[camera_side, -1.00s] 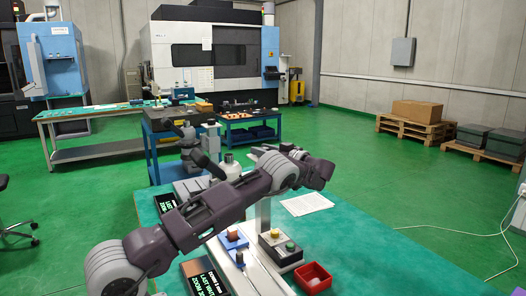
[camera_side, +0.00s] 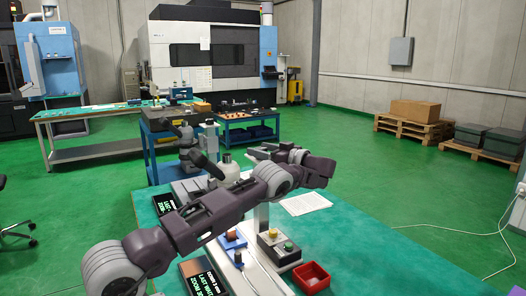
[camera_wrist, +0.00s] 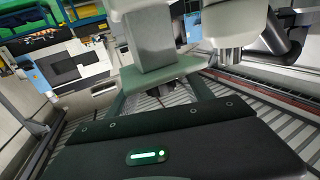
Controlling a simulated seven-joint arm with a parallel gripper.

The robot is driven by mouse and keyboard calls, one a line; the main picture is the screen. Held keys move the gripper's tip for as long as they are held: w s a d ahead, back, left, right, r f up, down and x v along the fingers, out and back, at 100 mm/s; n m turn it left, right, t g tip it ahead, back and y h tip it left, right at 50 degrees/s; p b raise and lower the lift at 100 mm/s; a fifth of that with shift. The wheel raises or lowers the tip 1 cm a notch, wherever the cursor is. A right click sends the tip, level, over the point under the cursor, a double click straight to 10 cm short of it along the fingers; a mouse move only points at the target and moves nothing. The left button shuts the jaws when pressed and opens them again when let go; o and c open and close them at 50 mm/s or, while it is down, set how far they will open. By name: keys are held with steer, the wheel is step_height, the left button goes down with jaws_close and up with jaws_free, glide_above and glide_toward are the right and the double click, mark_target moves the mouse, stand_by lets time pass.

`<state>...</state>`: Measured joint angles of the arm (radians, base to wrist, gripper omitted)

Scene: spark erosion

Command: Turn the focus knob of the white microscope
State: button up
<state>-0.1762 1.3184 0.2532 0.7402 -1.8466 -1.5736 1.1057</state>
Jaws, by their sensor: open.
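The white microscope (camera_side: 229,169) stands on the green-topped bench in the side view, its dark eyepiece tube to the left and my arm across its middle. In the wrist view its pale column (camera_wrist: 147,40) rises at top centre, with the head and lens barrel (camera_wrist: 229,30) to the right. I cannot make out the focus knob in either view. My gripper (camera_side: 254,152) is at the height of the microscope's upper part, close to it, open, with nothing seen between the jaws. Its fingertips are not distinct. My dark gripper body fills the bottom of the wrist view.
The bench's right side is mostly clear.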

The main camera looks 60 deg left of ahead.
steer(key=v, duration=0.7)
